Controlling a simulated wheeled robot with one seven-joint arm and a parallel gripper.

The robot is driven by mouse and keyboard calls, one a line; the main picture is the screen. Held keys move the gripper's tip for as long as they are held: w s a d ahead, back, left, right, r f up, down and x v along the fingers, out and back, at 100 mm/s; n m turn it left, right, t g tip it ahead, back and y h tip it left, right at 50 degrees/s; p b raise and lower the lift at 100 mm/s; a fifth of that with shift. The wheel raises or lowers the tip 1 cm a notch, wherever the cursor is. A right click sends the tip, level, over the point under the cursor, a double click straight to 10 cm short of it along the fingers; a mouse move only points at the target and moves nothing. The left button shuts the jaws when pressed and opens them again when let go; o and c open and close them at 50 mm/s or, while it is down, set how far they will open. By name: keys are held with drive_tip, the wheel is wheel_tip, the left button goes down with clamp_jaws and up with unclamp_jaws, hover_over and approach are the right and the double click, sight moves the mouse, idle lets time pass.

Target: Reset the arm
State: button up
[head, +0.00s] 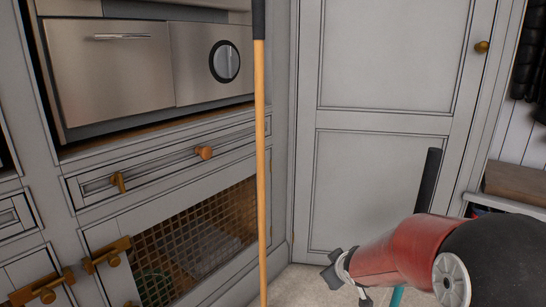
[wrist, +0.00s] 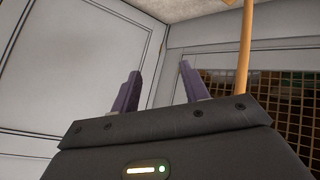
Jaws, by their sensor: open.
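My gripper (wrist: 161,88) shows in the wrist view with its two purple fingers apart and nothing between them. Past the fingers are a grey panelled door and a cabinet with a mesh front. In the head view my red and black arm comes in from the lower right, and the gripper's fingers cannot be made out there.
A wooden pole (head: 261,170) stands upright before the grey cabinet (head: 75,225), left of my arm. A steel appliance (head: 110,75) sits in the cabinet above a drawer and mesh door (head: 200,240). A grey door (head: 385,130) is behind. A wooden bench (head: 515,183) is at right.

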drive_tip(key=s+d+r+m+g+h, duration=0.15)
drive_tip(key=s+r+m, duration=0.25)
drive_tip(key=s+r, duration=0.55)
drive_tip(key=s+a+r+m+g, duration=0.1)
drive_tip(key=s, duration=0.8)
drive_tip(key=s+a+r+m+g, duration=0.1)
drive_tip(key=s+a+m, duration=0.1)
drive_tip(key=s, duration=0.7)
wheel_tip(320, 180, up, 12)
drive_tip(key=s+y+p, duration=0.1)
drive_tip(key=p, duration=1.1)
